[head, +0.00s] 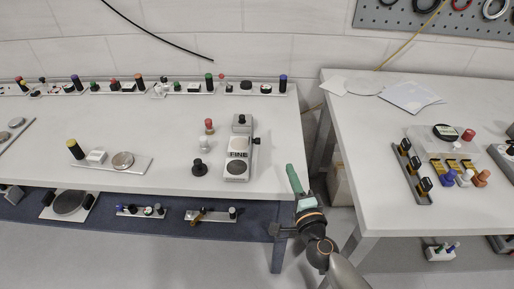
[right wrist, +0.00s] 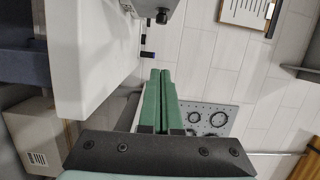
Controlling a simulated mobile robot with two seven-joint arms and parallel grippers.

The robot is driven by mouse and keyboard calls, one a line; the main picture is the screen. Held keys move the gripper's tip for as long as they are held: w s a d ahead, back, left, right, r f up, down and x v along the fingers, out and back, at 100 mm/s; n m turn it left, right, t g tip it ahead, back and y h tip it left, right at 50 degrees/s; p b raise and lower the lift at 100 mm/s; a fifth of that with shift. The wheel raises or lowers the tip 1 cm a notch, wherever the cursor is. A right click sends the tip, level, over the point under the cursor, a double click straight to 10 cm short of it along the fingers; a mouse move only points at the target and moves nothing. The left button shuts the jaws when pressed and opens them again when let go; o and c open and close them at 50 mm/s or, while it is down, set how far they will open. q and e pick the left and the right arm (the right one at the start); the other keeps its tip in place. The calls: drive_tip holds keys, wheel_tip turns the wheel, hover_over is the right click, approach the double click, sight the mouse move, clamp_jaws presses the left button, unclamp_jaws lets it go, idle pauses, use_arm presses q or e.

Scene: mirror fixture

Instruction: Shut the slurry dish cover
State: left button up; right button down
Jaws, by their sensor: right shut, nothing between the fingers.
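A grey fixture plate (head: 237,172) lies near the right edge of the left table. It carries a pale panel marked FINE (head: 238,154), a round pale disc and a block with a dark top at its far end. A black knob (head: 256,141) sticks out on its right side. I cannot tell which part is the slurry dish cover or whether it is open. My right gripper (head: 291,169) has green fingers, shut and empty, just off the table's right edge, apart from the fixture. In the right wrist view the fingers (right wrist: 160,75) are together below a grey part with a black knob (right wrist: 162,15).
A red-topped peg (head: 209,126) and a black knob (head: 200,168) stand left of the fixture. Several small devices line the back of the left table (head: 50,135). A gap separates it from the right table (head: 370,140), which holds a clear box and several coloured parts.

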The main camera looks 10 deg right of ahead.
drive_tip(key=shift+w+d, duration=0.1)
drive_tip(key=shift+w, duration=0.4)
drive_tip(key=w, duration=0.4)
drive_tip(key=w+b, duration=0.1)
drive_tip(key=w, duration=0.3)
drive_tip(key=shift+w+d, duration=0.2)
drive_tip(key=shift+w, duration=0.2)
drive_tip(key=a, duration=0.1)
drive_tip(key=w+a, duration=0.1)
drive_tip(key=a, duration=0.1)
drive_tip(key=shift+w+b, duration=0.1)
drive_tip(key=shift+b, duration=0.3)
use_arm(q)
drive_tip(key=shift+f, duration=0.95)
use_arm(e)
drive_tip(key=shift+w+a, duration=0.15)
drive_tip(key=shift+a, duration=0.3)
use_arm(q)
drive_tip(key=shift+r, duration=0.1)
use_arm(e)
drive_tip(key=shift+a+r+p, duration=0.1)
drive_tip(key=shift+r+p, duration=0.05)
drive_tip(key=shift+p, duration=0.2)
use_arm(q)
drive_tip(key=shift+s+r, duration=0.2)
drive_tip(key=shift+r, duration=0.25)
use_arm(e)
drive_tip(key=shift+a, duration=0.1)
